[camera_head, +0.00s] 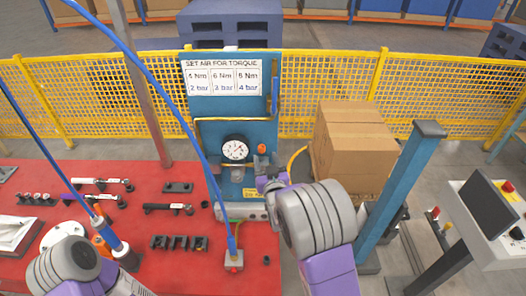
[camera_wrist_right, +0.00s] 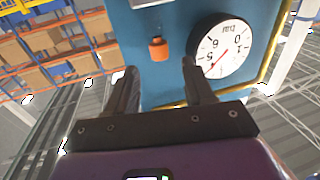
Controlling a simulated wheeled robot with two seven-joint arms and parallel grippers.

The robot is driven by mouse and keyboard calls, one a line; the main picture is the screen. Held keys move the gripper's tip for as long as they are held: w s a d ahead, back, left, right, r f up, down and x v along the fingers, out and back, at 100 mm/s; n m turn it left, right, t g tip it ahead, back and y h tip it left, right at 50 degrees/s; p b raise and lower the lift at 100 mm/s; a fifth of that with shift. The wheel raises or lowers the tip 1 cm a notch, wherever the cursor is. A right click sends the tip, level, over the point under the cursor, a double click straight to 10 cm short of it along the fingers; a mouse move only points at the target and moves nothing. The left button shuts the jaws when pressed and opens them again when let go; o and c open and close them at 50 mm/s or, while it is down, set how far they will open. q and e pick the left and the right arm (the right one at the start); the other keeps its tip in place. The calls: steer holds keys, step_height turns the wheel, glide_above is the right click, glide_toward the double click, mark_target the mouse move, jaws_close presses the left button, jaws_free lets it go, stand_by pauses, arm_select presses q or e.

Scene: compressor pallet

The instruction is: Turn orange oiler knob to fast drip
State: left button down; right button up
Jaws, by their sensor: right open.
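The orange oiler knob (camera_head: 262,149) is on the blue panel, just right of the round pressure gauge (camera_head: 235,150). In the right wrist view the orange knob (camera_wrist_right: 158,48) appears beyond the fingertips, with the gauge (camera_wrist_right: 222,48) to its right. My right gripper (camera_head: 269,182) is in front of the panel, below the knob in the head view. In its wrist view the right gripper (camera_wrist_right: 160,78) has its two fingers apart with nothing between them. The knob seems apart from both fingers. My left wrist shows at the lower left of the head view, but its jaws do not.
The blue panel (camera_head: 211,140) carries a torque sign (camera_head: 224,77) and stands behind a red table (camera_head: 150,240) with tools. Blue hoses hang across the view. A blue post (camera_head: 398,200) and cardboard boxes (camera_head: 350,150) stand to the right. A yellow fence (camera_head: 430,85) runs behind.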

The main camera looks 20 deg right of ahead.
mark_target(262, 150)
steer(key=shift+w+d+p, duration=0.15)
steer(key=shift+w+p, duration=0.2)
steer(key=shift+w, duration=1.95)
jaws_close()
steer(key=n+y+b, duration=0.1)
steer(key=b, duration=0.1)
steer(key=n+y+b, duration=0.1)
steer(key=y+b, duration=0.1)
steer(key=d+n+y+b, duration=0.1)
steer(key=b, duration=0.1)
steer(key=shift+d+f+y, duration=0.1)
steer(key=shift+f+y, duration=0.15)
steer(key=shift+y, duration=0.05)
steer(key=shift+n+g+y+b, duration=0.3)
steer(key=shift+y+b, duration=0.2)
steer(key=shift+b, duration=0.05)
steer(key=shift+w+d+r+n+g+y, duration=0.1)
steer(key=shift+n+g+y, duration=0.05)
steer(key=shift+n+y, duration=0.3)
steer(key=shift+d+r+n+g+y, duration=0.15)
steer(key=shift+n+y, duration=0.1)
steer(key=shift+y, duration=0.3)
steer(key=shift+w+n+g+y+p, duration=0.1)
steer(key=shift+n+g+y+p, duration=0.85)
steer(key=shift+n+y, duration=0.75)
steer(key=shift+m+y, duration=0.3)
steer(key=shift+y, duration=0.1)
